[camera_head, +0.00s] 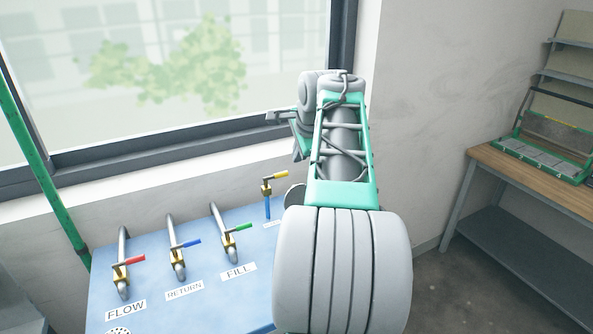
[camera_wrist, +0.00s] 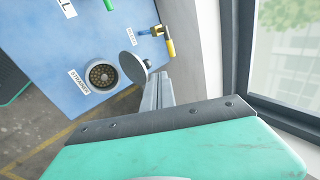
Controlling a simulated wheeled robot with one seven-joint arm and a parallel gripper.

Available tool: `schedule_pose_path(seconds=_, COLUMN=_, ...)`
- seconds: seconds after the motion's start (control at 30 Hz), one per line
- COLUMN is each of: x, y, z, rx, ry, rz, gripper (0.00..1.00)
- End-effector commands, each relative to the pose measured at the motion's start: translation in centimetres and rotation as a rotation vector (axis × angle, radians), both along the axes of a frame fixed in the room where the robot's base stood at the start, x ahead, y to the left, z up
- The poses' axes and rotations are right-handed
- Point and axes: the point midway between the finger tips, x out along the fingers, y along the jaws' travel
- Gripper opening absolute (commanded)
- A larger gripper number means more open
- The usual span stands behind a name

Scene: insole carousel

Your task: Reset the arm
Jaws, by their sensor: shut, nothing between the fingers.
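My arm reaches up in front of the window in the head view. My gripper (camera_wrist: 160,90) shows in the wrist view as narrow grey fingers, closed together and empty, beyond a dark bar and a green body. In the head view, the dark end of my gripper (camera_head: 279,117) points left, near the window sill and above the blue panel. It is apart from the valves. The fingers are small and partly hidden there.
The blue panel (camera_head: 196,226) carries valves with red (camera_head: 128,261), blue (camera_head: 187,243), green (camera_head: 238,228) and yellow (camera_head: 275,176) handles. A wooden bench (camera_head: 500,165) stands right.

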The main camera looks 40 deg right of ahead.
Motion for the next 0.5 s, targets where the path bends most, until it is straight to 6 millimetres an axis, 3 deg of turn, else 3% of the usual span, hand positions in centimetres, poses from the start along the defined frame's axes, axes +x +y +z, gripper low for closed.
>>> schedule_pose_path(seconds=0.1, x=-0.5, y=0.2, z=1.6, rx=-0.001, ry=-0.002, rz=-0.001, gripper=0.00)
schedule_pose_path(seconds=0.3, x=-0.6, y=0.4, z=2.1, rx=-0.018, ry=0.009, rz=0.029, gripper=0.00)
schedule_pose_path(seconds=0.5, x=-0.4, y=-0.1, z=2.4, rx=-0.236, ry=0.101, rz=0.352, gripper=0.00)
